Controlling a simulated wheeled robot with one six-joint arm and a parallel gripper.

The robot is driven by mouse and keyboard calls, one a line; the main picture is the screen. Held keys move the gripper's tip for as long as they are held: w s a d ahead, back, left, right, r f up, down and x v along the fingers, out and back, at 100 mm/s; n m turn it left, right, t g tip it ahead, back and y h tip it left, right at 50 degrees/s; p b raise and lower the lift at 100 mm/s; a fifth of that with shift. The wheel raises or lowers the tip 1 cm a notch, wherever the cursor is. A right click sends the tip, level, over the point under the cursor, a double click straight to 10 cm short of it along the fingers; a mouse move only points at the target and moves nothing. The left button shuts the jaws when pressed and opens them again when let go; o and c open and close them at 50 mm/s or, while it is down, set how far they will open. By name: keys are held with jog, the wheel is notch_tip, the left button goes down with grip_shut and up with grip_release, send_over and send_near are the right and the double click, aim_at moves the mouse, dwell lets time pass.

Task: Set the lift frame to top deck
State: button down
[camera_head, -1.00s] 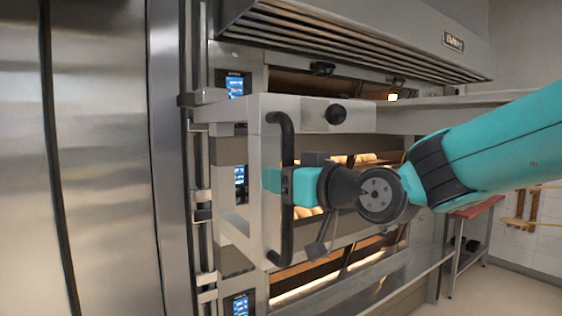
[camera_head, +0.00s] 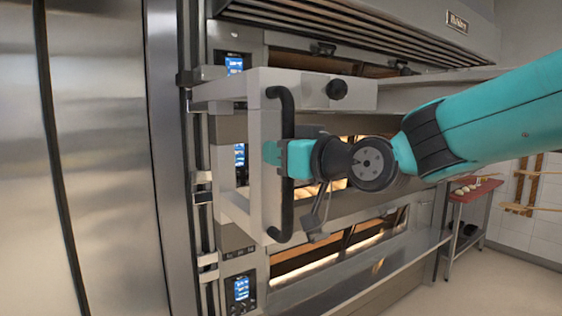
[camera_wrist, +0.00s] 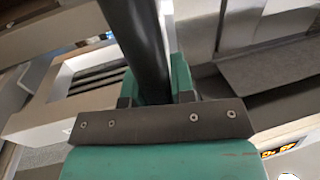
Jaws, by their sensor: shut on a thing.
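The lift frame (camera_head: 262,130) is a pale metal frame on a vertical rail in front of the deck ovens. Its black vertical handle (camera_head: 287,215) is on the near side. My gripper (camera_head: 283,160) is shut around the handle at about mid-height. In the wrist view the dark handle bar (camera_wrist: 140,45) runs between the teal fingers. The frame's top bar stands near the level of the top oven deck (camera_head: 350,68).
The rail (camera_head: 190,150) runs up beside a steel cabinet (camera_head: 95,150) at the left. A slatted hood (camera_head: 350,35) overhangs the ovens. A side table with a red top (camera_head: 475,190) stands at the right, with clear floor before it.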

jog(key=shift+r, duration=0.45)
jog(key=c, duration=1)
grip_release()
jog(key=shift+d+f, duration=0.1)
jog(key=b+v, duration=0.4)
jog(key=v, duration=1.3)
jog(key=shift+s+d+f+b, duration=0.15)
jog(key=shift+b, duration=0.25)
